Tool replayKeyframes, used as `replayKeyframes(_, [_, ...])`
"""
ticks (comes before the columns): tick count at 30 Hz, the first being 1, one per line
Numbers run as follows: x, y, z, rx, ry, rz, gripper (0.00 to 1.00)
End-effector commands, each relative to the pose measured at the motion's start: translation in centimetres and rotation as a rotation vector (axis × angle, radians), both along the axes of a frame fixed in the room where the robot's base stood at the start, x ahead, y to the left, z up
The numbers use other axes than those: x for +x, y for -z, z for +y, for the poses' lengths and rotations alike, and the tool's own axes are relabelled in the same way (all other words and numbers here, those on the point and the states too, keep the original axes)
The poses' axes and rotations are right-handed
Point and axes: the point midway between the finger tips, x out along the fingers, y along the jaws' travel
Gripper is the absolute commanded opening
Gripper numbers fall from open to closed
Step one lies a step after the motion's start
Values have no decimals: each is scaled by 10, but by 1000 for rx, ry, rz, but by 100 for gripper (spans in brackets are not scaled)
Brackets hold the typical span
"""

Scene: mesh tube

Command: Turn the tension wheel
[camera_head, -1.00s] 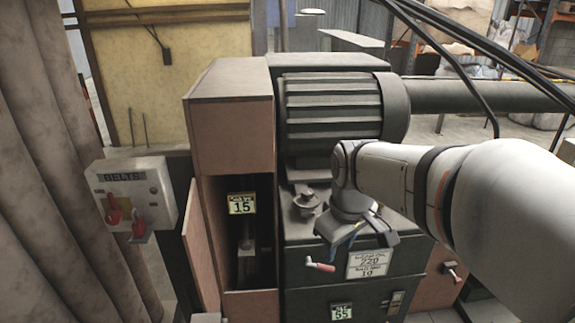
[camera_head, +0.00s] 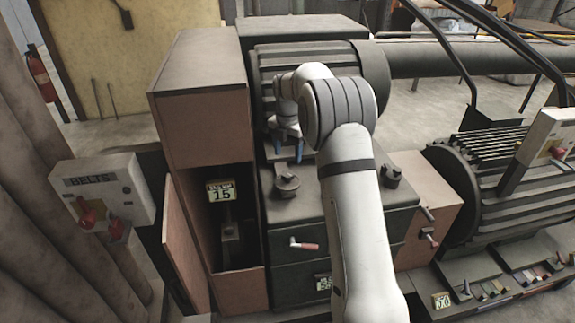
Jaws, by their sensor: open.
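A dark round knob (camera_head: 287,186) stands on the top face of the dark machine box (camera_head: 345,215). A second dark knob (camera_head: 391,176) stands on the same face, to the right of my arm. A crank with a red handle (camera_head: 304,245) is on the front of the box. No label marks any of these as the tension wheel, so I cannot tell which it is. My gripper (camera_head: 288,151) is open, its blue-tipped fingers pointing down, in front of the ribbed motor (camera_head: 262,75). It shows above and behind the left knob, apart from it. My arm hides part of the box.
A pink cabinet (camera_head: 200,140) with an open compartment and a "15" sign (camera_head: 221,191) stands at left. A BELTS switch box (camera_head: 105,193) with red handles is further left. A finned motor (camera_head: 480,190) and a row of small levers (camera_head: 505,285) are at right.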

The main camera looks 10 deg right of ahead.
Motion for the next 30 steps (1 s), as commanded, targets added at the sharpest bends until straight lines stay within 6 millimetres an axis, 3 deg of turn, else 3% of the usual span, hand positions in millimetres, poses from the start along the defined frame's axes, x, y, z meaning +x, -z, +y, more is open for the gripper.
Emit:
replayKeyframes(16, [1, 70, -1, 0, -8, 1, 59])
replayKeyframes(27, [1, 78, -2, 0, -7, 0, 59])
replayKeyframes(30, [1, 78, -2, 0, -6, 0, 51])
